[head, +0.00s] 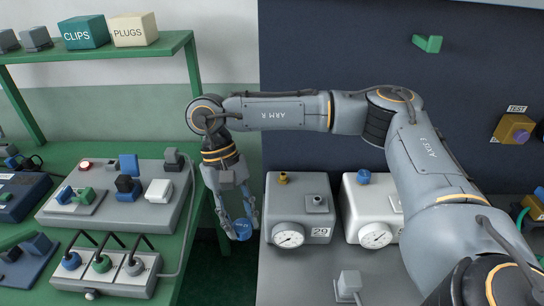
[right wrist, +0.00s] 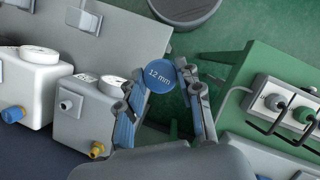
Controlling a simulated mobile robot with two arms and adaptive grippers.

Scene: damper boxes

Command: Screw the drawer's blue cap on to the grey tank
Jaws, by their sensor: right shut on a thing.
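My right gripper (head: 243,226) is shut on a round blue cap (head: 243,230), marked "12 mm" in the right wrist view (right wrist: 160,74). It points down over the gap left of the grey tank (head: 290,210). The cap is apart from the tank. The tank has a dial gauge (head: 289,235), a yellow fitting (head: 283,177) on top and a small grey block (head: 317,204). It also shows in the right wrist view (right wrist: 80,118), left of my fingers. No drawer can be made out. My left gripper is out of view.
A white tank (head: 362,212) with a blue fitting (head: 364,177) stands right of the grey one. A grey lever or switch (head: 348,284) stands in front. The green bench (head: 206,180) at left carries switch panels (head: 120,205). My right arm crosses above the tanks.

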